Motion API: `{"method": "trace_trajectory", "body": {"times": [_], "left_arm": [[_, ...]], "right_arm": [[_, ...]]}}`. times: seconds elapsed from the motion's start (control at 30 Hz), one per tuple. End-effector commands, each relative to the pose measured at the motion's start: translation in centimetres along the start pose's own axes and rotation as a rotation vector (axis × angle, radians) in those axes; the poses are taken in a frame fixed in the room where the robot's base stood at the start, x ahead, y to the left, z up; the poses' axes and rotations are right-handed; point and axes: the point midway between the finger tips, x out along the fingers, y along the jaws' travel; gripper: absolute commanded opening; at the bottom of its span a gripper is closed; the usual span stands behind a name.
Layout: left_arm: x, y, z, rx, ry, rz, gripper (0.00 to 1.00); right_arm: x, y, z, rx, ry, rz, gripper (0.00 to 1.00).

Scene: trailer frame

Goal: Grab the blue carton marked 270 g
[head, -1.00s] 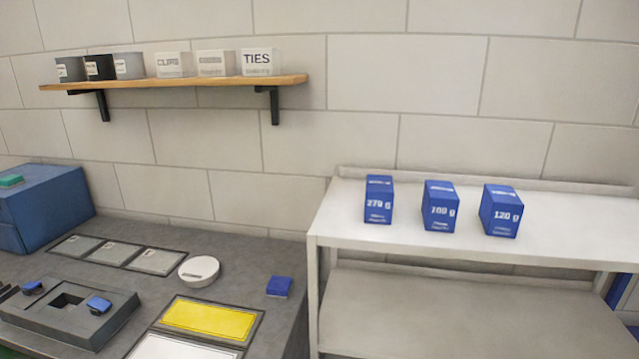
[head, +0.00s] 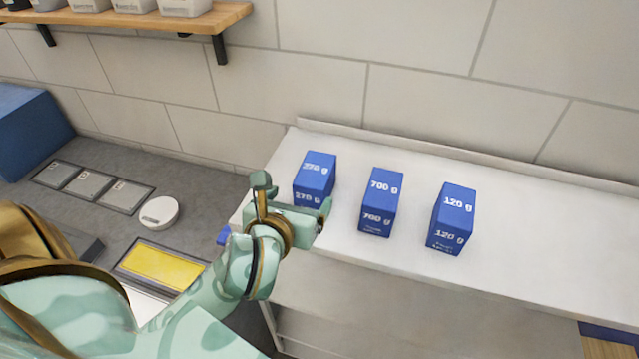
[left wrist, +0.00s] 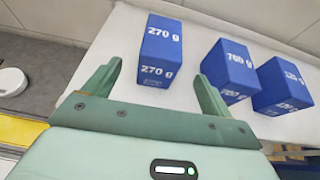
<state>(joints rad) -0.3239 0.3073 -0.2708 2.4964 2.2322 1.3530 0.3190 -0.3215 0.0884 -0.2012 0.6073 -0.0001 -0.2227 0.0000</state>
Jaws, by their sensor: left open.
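The blue carton marked 270 g (head: 314,177) stands upright at the left end of the white shelf top (head: 520,235). It also shows in the left wrist view (left wrist: 160,50), ahead of the fingers and roughly between their lines. My left gripper (head: 292,197) is open and empty, just in front of this carton; in the head view it hides the carton's lower part. In the left wrist view its two fingers (left wrist: 155,85) are spread apart, with the carton near their tips. My right gripper is not in view.
A blue carton marked 700 g (head: 381,202) stands close to the right, and one marked 120 g (head: 453,218) is farther right. A wall (head: 420,95) rises behind the shelf. A grey bench with a yellow panel (head: 160,266) and a white round object (head: 159,212) lies to the left.

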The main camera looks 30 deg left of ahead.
Motion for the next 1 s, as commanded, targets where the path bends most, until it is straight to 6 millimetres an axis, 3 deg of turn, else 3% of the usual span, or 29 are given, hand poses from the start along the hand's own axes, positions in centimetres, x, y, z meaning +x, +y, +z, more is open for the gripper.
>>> {"method": "trace_trajectory", "body": {"times": [0.03,0.2,0.47,0.73,1.0], "left_arm": [[1.6,-0.1,-0.8,-0.002,-0.005,-0.001,0.85],[4.9,0.0,0.1,0.004,-0.001,0.001,0.85],[7.2,-0.1,0.0,0.003,-0.001,0.001,0.85],[11.3,-0.3,-0.3,0.003,-0.001,0.001,0.85],[11.8,-0.3,-0.3,0.004,-0.002,0.000,0.85]], "right_arm": [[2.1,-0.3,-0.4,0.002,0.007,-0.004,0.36],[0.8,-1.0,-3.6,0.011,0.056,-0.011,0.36],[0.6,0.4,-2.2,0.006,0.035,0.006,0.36],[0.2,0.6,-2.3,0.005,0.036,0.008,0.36],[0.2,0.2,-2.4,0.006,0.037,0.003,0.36]]}}
